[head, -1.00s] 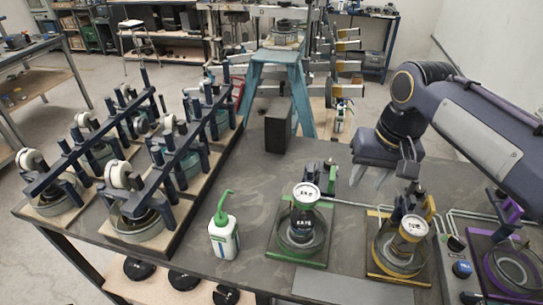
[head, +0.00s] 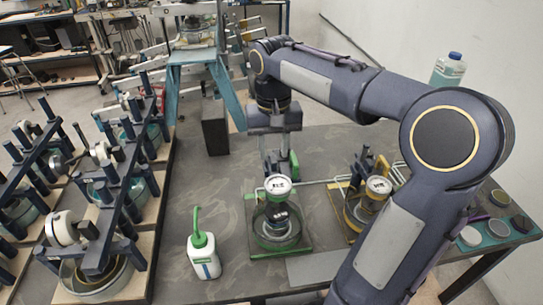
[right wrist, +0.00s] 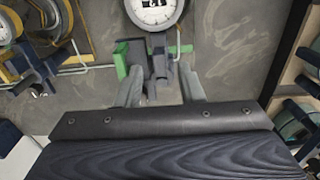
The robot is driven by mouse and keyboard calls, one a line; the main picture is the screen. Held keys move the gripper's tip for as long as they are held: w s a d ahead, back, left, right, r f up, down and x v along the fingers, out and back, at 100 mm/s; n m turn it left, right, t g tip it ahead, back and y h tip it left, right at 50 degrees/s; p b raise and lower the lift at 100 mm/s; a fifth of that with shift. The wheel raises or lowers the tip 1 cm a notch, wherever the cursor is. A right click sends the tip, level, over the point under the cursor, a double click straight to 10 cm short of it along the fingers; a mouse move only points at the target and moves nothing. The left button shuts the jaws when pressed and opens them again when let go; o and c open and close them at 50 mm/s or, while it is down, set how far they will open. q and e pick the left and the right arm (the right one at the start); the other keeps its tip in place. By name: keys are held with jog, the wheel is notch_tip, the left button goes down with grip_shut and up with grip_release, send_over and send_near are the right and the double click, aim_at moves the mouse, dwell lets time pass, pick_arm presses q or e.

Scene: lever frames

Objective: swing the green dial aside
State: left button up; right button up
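The green dial (head: 277,185) is a round white-faced gauge on a stand with a green-edged base (head: 306,243), over a round glass-like dish. Its face also shows at the top of the right wrist view (right wrist: 153,10). My right gripper (head: 276,163) is just behind the dial, pointing down. In the right wrist view its two fingers (right wrist: 161,82) are apart, with the dark bracket (right wrist: 159,62) and green parts behind the dial between or just beyond them. I cannot tell whether they touch. My left gripper is not in view.
A similar yellow-based dial stand (head: 378,186) is close on the right, partly behind my arm. A white bottle with a green spout (head: 203,255) stands to the left. Dark racks (head: 110,215) fill the table's left side. A dark block (head: 215,132) stands behind.

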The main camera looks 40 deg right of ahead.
aim_at(274, 172)
jog(key=shift+f, duration=1.4)
grip_shut()
